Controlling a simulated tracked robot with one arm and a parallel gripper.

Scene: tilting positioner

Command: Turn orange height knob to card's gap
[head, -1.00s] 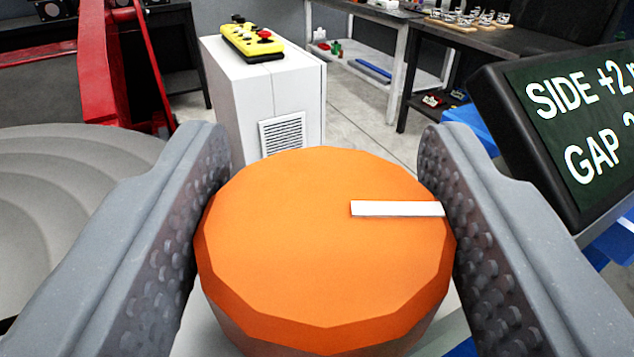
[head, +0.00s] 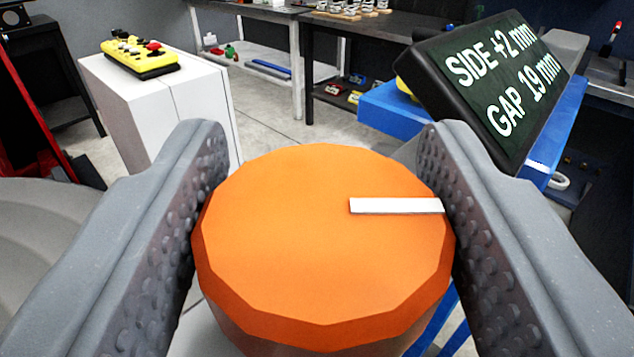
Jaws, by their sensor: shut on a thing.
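The orange knob (head: 310,245) fills the lower middle of the head view. It is a many-sided disc with a white pointer bar (head: 396,205) on its top, pointing right. My gripper (head: 325,215) is shut on the knob, with one dimpled grey finger on its left side and the other on its right. A dark display (head: 500,90) at the upper right is tilted in the view and reads "SIDE +2 mm" and "GAP 19 mm". I see no card in this view. The knob's underside and shaft are hidden.
A white cabinet (head: 160,110) stands behind on the left, with a yellow control pendant (head: 139,55) on top. The display rests by a blue frame (head: 385,110). Workbenches (head: 390,45) with small parts stand at the back. A pale round surface (head: 30,255) lies at left.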

